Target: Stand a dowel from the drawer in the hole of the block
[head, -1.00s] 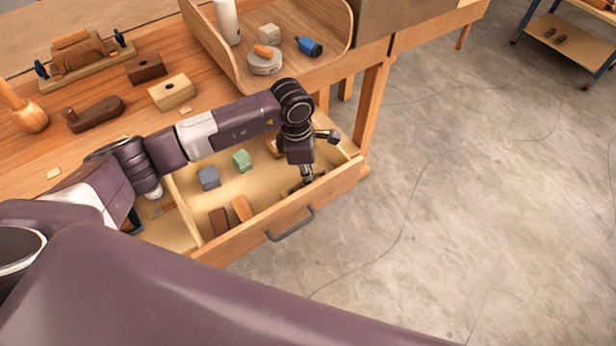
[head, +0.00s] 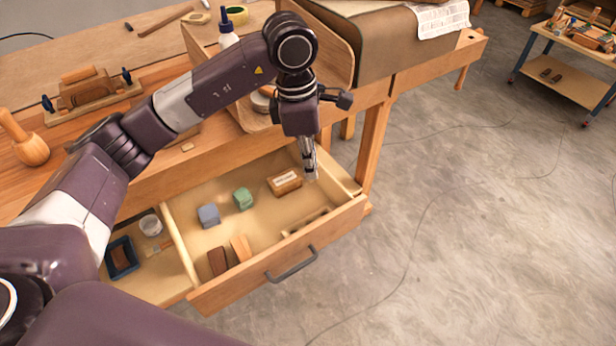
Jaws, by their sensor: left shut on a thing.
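The wooden drawer (head: 345,225) is pulled open below the workbench. A small rack with dark slots (head: 306,222) lies in it near the front right. My left gripper (head: 310,176) points down above the drawer's right part, beside a labelled brown box (head: 285,181). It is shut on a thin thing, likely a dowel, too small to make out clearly. The block with the hole does not show clearly; my left arm covers that part of the bench. My right gripper is not in view.
The drawer also holds a blue cube (head: 209,215), a green cube (head: 243,198), a dark brown block (head: 217,261) and an orange block (head: 241,247).

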